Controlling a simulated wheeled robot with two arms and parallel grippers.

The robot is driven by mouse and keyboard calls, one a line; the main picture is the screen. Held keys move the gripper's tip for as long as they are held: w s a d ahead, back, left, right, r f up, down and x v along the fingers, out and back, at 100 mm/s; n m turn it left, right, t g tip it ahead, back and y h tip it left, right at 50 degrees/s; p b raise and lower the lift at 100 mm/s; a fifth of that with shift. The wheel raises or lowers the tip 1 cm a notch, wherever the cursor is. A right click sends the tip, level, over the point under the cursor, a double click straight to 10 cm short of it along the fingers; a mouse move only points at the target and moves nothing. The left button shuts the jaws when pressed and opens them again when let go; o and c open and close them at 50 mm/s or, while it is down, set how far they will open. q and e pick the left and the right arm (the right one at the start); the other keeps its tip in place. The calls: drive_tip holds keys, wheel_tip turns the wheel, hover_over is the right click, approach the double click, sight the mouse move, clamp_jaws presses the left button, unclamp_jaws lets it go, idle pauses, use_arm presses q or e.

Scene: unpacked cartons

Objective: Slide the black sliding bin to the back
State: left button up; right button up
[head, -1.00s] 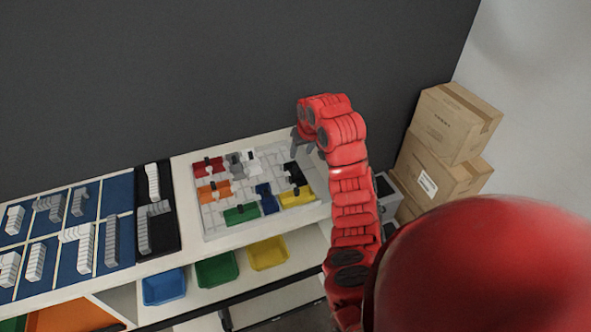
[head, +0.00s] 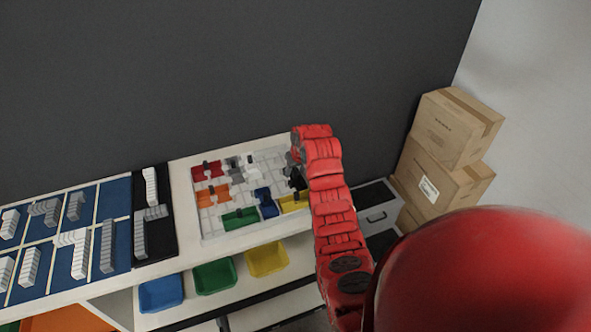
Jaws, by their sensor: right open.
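The black sliding bin (head: 299,184) sits at the right side of the light grey gridded board (head: 222,233), behind the yellow bin (head: 293,203). It shows only in part, since my right gripper and wrist cover some of it. My right gripper (head: 293,164) is open and points down at the board's right side, right by the black bin. I cannot tell whether it touches the bin. My left gripper is not in view.
Red (head: 208,171), orange (head: 213,196), green (head: 240,218), blue (head: 266,203), grey and white bins share the board. A black panel (head: 154,240) and blue panel (head: 72,285) lie left. Cardboard boxes (head: 452,128) stand right. Coloured trays (head: 215,276) sit below.

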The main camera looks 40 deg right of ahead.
clamp_jaws()
idle(1.4)
